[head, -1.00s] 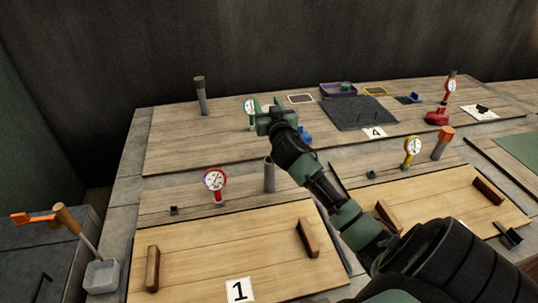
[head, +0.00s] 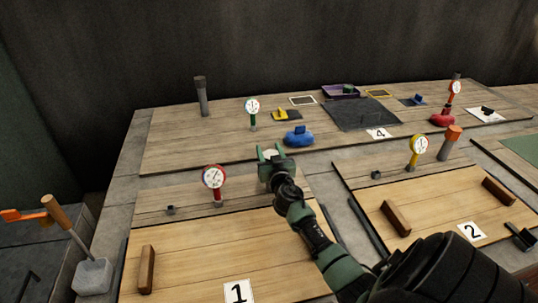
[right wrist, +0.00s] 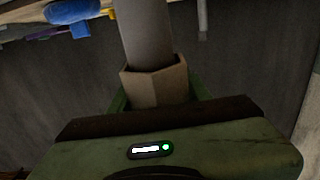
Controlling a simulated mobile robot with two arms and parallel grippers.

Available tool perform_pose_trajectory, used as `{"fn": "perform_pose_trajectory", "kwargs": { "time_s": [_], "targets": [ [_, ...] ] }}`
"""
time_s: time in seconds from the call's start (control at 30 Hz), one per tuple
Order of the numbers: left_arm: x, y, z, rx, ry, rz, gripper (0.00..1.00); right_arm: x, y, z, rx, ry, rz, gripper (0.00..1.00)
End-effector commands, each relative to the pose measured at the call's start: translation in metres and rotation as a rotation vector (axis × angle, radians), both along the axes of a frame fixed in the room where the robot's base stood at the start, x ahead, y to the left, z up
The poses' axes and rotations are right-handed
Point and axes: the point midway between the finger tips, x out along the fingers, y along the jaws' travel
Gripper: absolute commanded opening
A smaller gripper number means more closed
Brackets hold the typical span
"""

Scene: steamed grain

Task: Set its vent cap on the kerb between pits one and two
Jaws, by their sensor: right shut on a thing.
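My right gripper (head: 270,154) is at the back right of pit one (head: 195,245), over the spot of its grey vent pipe. In the right wrist view its jaws are shut on a brownish, many-sided vent cap (right wrist: 153,86). The grey pipe (right wrist: 146,32) runs out from the cap; I cannot tell whether the cap is still seated on it. In the head view the gripper and arm hide most of the pipe. The grey kerb (head: 335,200) between pit one and pit two (head: 440,200) is partly behind my right arm. My left gripper is not in view.
A red-rimmed gauge (head: 214,178) stands left of my gripper, a green-rimmed one (head: 252,108) behind it. A blue object (head: 299,136) lies behind right. A yellow-rimmed gauge (head: 418,147) and an orange-capped pipe (head: 449,143) stand at pit two. Dark bars edge the kerb.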

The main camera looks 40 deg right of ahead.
Motion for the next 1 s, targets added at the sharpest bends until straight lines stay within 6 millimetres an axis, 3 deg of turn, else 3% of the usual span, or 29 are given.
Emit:
{"fn": "perform_pose_trajectory", "kwargs": {
  "time_s": [0.37,0.4,0.47,0.5,0.93,1.0],
  "targets": [
    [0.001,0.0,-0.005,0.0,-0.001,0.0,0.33,0.001,-0.001,-0.001,-0.004,-0.008,0.0,0.0],
    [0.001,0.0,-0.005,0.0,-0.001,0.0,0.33,0.001,-0.001,-0.001,-0.003,-0.008,0.0,0.5],
    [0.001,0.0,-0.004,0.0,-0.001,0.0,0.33,0.001,-0.001,0.001,-0.004,-0.008,0.0,0.67],
    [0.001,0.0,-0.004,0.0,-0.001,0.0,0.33,0.001,-0.001,0.001,-0.004,-0.008,0.0,0.7],
    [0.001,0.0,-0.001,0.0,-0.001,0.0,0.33,0.001,-0.001,-0.001,-0.007,-0.005,0.0,0.7],
    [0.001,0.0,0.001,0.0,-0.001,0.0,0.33,-0.01,0.006,-0.002,-0.003,-0.006,0.001,0.7]
  ]
}}
